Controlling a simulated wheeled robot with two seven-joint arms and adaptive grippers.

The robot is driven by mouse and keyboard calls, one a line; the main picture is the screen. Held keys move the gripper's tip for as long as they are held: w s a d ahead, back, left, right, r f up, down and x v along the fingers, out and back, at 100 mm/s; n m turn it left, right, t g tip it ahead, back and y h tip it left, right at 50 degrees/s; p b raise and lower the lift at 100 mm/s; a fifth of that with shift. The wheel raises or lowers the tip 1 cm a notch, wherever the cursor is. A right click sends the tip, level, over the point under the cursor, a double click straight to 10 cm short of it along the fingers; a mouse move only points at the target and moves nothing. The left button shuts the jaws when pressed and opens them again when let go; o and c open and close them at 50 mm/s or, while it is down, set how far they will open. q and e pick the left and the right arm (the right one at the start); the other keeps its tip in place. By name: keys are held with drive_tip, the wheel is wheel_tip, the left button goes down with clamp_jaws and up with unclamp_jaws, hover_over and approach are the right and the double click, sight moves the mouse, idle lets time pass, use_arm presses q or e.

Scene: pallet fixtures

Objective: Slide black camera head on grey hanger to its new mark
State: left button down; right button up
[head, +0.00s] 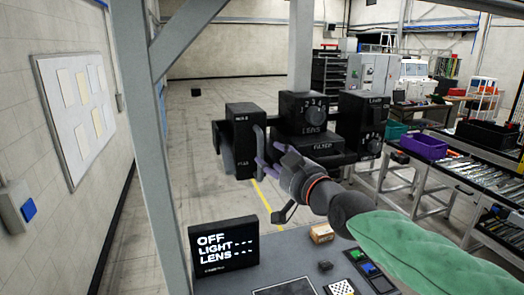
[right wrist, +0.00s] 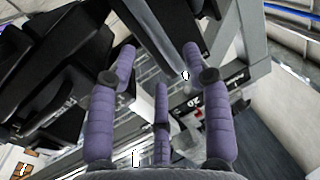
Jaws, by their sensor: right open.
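The black camera head (head: 305,112) has a numbered knob and the word LENS. It is at the grey hanger (head: 299,45), an upright post coming down from above. A black box (head: 241,135) stands at its left and another black box with a knob (head: 362,120) at its right. My right gripper (head: 268,150) is in front, just right of the left box. Its purple fingers are spread in the right wrist view (right wrist: 160,70). A dark bar (right wrist: 160,35) reaches down between them there; I cannot tell whether they touch it. My left gripper is not in view.
A display (head: 224,246) reading OFF, LIGHT, LENS stands on the grey bench below. A grey frame post (head: 150,130) rises at left. A purple bin (head: 423,146) sits on a table at right.

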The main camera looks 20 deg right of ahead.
sight(262, 175)
drive_tip(key=shift+x, duration=3.05)
clamp_jaws()
